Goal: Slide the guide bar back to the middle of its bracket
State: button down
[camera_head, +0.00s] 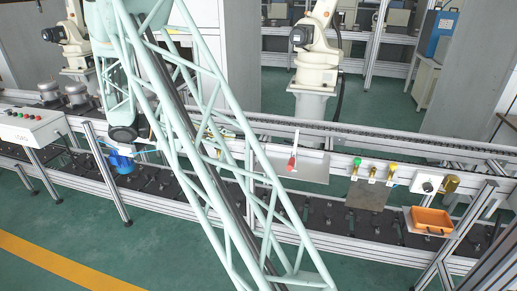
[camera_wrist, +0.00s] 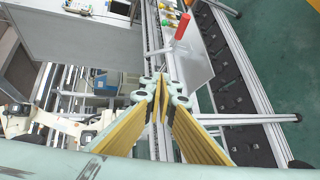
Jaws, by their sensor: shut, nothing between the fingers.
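In the wrist view my gripper (camera_wrist: 160,84) has its two yellow-padded fingers together at the tips, with nothing between them. The tips are over the metal rails of the line. I cannot pick out the guide bar or its bracket with certainty. A red-ended white rod (camera_head: 294,150) stands by a pale plate (camera_head: 310,172) on the front rail. The red part (camera_wrist: 182,27) and the plate (camera_wrist: 190,72) also show beyond my fingertips in the wrist view. In the head view, my lattice arm structure covers much of the middle of the line.
An orange tray (camera_head: 432,220) sits at the right of the line, below several coloured buttons on the rail. A control box (camera_head: 30,128) is at the left. A blue cylindrical part (camera_head: 121,162) is by the front rail. White robot arms (camera_head: 313,60) stand behind. The front floor is clear.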

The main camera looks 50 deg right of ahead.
aim_at(275, 147)
jog(key=w+d+f+h, duration=0.1)
jog(key=w+d+f, duration=0.1)
jog(key=f, duration=0.3)
jog(key=w+d+f+h+b, duration=0.1)
jog(key=w+d+f+h, duration=0.1)
jog(key=w+d+f, duration=0.1)
jog(key=w+d+f+h, duration=0.1)
jog(key=w+d+f, duration=0.2)
jog(key=d+f, duration=0.2)
notch_tip(275, 147, down, 3)
jog(key=shift+w+f+n+t, duration=0.1)
jog(key=shift+w+n+t, duration=0.1)
jog(key=shift+n+t, duration=0.1)
jog(key=shift+d, duration=0.15)
jog(key=s+a+b+x, duration=0.1)
jog(key=s+b+x, duration=0.1)
jog(key=x, duration=1)
jog(key=shift+s+d+r, duration=0.25)
jog(key=shift+s, duration=0.15)
jog(key=shift+s, duration=0.1)
jog(key=shift+s+d+b, duration=0.4)
jog(key=shift+s+b, duration=0.35)
jog(key=shift+s, duration=0.1)
